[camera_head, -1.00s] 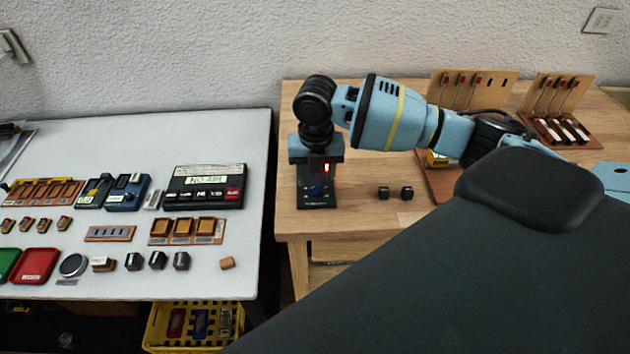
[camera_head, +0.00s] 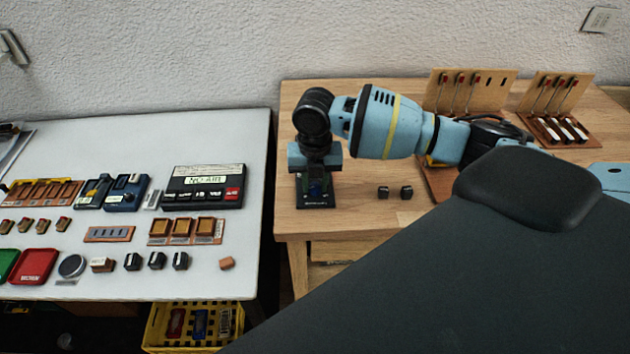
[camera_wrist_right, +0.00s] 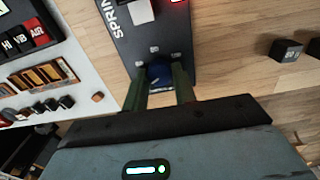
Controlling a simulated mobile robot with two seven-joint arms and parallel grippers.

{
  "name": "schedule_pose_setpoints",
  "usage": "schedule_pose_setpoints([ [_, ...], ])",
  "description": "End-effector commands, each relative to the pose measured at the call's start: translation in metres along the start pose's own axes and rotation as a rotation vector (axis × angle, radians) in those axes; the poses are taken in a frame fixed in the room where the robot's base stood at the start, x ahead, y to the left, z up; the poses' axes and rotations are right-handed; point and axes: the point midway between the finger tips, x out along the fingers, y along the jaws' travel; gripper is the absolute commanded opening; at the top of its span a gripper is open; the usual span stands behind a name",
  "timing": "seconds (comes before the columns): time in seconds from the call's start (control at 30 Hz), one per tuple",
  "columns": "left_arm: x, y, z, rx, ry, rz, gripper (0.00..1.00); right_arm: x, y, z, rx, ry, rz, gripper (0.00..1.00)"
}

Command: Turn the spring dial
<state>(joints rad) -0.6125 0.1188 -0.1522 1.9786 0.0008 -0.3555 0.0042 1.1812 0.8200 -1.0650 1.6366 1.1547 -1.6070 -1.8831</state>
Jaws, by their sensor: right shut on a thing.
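The spring dial is a small blue knob (camera_wrist_right: 160,75) on a dark panel (camera_wrist_right: 140,38) marked with white letters that start "SPRIN". In the head view the panel (camera_head: 317,203) lies near the front left edge of the wooden table. My right gripper (camera_wrist_right: 160,88) points down over the panel, and its two greenish fingers are shut on the blue knob, one on each side. In the head view the right gripper (camera_head: 316,184) hides most of the panel. A red light (camera_wrist_right: 178,2) glows at the panel's far end in the wrist view. My left gripper is not in view.
Wooden racks (camera_head: 470,90) stand at the back right. The white table (camera_head: 140,135) at left holds several trays, devices and blocks. A yellow crate (camera_head: 158,325) is below.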

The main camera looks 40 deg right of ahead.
Motion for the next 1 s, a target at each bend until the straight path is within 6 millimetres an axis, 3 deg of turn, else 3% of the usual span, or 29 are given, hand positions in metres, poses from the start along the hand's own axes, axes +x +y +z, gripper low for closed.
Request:
schedule_pose_setpoints([
  [0.27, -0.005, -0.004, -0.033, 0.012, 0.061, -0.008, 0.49, -0.005, 0.001, 0.000, 0.188, -0.003, 0.004, 0.04],
  [0.6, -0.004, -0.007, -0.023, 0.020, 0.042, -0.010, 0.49, -0.001, 0.000, 0.000, 0.219, -0.001, 0.001, 0.04],
  [0.63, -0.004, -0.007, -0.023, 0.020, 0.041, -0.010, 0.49, -0.001, 0.000, 0.000, 0.219, -0.001, 0.001, 0.28],
  [0.77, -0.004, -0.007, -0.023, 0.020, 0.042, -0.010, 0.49, -0.001, 0.000, 0.000, 0.219, -0.001, 0.001, 0.45],
  [0.8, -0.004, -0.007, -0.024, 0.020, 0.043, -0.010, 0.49, 0.000, 0.000, 0.000, 0.219, -0.001, 0.001, 0.49],
  [1.0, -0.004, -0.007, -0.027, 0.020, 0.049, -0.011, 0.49, 0.000, 0.000, 0.000, 0.218, 0.000, 0.000, 0.49],
])
